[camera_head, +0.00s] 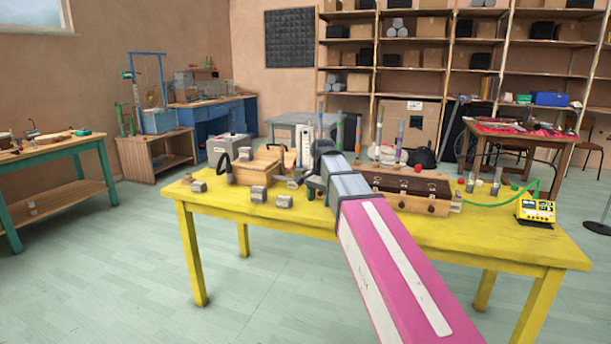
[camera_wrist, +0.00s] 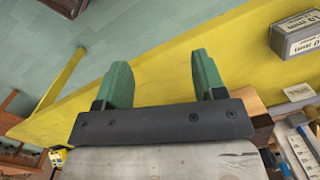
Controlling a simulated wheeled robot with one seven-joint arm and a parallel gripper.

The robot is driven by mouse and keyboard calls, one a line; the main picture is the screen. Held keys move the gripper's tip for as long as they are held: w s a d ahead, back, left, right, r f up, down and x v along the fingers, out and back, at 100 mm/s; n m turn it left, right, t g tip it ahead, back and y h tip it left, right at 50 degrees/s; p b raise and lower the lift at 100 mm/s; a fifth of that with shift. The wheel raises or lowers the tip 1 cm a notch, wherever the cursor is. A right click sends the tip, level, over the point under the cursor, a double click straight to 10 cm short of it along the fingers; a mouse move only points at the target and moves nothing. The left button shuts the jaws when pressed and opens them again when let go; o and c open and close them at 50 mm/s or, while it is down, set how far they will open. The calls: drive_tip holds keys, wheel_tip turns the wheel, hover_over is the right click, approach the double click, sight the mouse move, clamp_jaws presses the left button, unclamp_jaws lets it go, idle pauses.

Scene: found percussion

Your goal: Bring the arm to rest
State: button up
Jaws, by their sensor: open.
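My arm reaches forward over the yellow table (camera_head: 330,236) in the head view, its pink link crossing the right half of the table front. My gripper is mostly hidden behind my own arm in the head view. In the wrist view my gripper (camera_wrist: 162,88) shows two green fingers spread wide apart with nothing between them. The yellow table top (camera_wrist: 150,75) and the green floor beyond its edge lie beneath and beyond the fingers.
A wooden box (camera_head: 262,166), small grey metal blocks (camera_head: 258,194) and a brown case (camera_head: 410,190) stand on the table near my arm. A yellow meter (camera_head: 535,211) sits at the right end. A grey labelled block (camera_wrist: 296,34) lies right of the fingers. The table's front strip is mostly clear.

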drive_tip(key=s+d+f+n, duration=0.2)
drive_tip(key=s+d+f, duration=0.2)
drive_tip(key=f, duration=0.6)
drive_tip(key=s+d+f+n, duration=0.3)
drive_tip(key=s+d+f, duration=0.2)
drive_tip(key=f, duration=0.5)
drive_tip(key=s+d+f+n, duration=0.2)
drive_tip(key=s+d+f, duration=0.3)
drive_tip(key=s+f, duration=0.3)
drive_tip(key=shift+s+f+n+h, duration=0.3)
drive_tip(key=shift+f+n, duration=0.1)
drive_tip(key=shift+f, duration=0.55)
